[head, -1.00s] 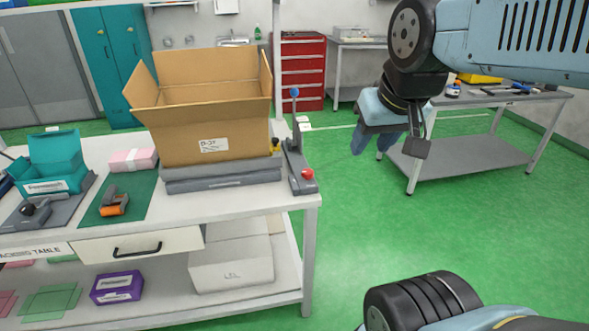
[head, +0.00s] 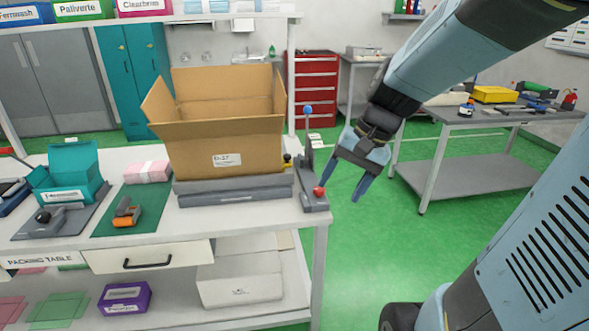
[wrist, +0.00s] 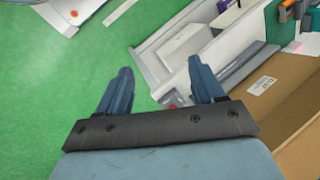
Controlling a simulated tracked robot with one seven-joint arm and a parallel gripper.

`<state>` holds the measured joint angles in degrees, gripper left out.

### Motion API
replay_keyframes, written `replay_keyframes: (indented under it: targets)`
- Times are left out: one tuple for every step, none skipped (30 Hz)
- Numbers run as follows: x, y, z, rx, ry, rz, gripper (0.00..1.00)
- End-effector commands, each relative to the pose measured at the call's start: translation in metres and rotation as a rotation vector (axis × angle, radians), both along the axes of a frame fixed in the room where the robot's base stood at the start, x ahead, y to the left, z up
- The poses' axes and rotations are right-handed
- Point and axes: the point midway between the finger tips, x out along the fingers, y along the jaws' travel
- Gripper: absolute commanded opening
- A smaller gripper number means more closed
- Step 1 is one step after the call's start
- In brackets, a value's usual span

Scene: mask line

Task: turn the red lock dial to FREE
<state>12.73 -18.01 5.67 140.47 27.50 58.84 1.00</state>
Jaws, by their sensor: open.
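A round red dial (head: 319,192) sits at the front of a grey fixture (head: 312,204) on the right end of the packing table. No marking on the dial is readable. In the wrist view a bit of red, seemingly the dial (wrist: 172,107), shows between the fingers near the palm, partly hidden. My gripper (head: 342,192) is open and empty, fingers pointing down, just right of the dial in the head view. It also shows in the wrist view (wrist: 160,72). I see no contact with the dial.
The packing table (head: 255,226) ends just right of the fixture. Green floor is clear beyond; a grey workbench (head: 487,120) stands behind.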

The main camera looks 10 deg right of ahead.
Motion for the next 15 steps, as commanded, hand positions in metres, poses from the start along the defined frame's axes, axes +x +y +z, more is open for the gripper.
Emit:
replay_keyframes:
  targets:
    - [0.007,0.0,-0.009,0.044,0.043,-0.035,0.68]
    - [0.011,0.001,-0.012,0.072,0.065,-0.054,0.68]
    - [0.016,0.002,-0.018,0.109,0.095,-0.081,0.68]
    - [0.02,0.003,-0.022,0.138,0.116,-0.102,0.68]
    - [0.025,0.003,-0.026,0.167,0.137,-0.124,0.68]
    - [0.03,0.004,-0.031,0.206,0.164,-0.151,0.68]
    - [0.035,0.004,-0.034,0.235,0.185,-0.173,0.68]
    - [0.039,0.004,-0.038,0.264,0.203,-0.195,0.68]
    - [0.045,0.004,-0.043,0.302,0.228,-0.224,0.68]
    - [0.05,0.004,-0.047,0.332,0.247,-0.248,0.68]
    - [0.054,0.004,-0.051,0.362,0.267,-0.269,0.68]
    - [0.06,0.003,-0.056,0.403,0.29,-0.301,0.68]
    - [0.065,0.002,-0.059,0.433,0.306,-0.323,0.68]
    - [0.07,0.001,-0.063,0.463,0.324,-0.347,0.68]
    - [0.076,0.0,-0.068,0.504,0.346,-0.378,0.68]
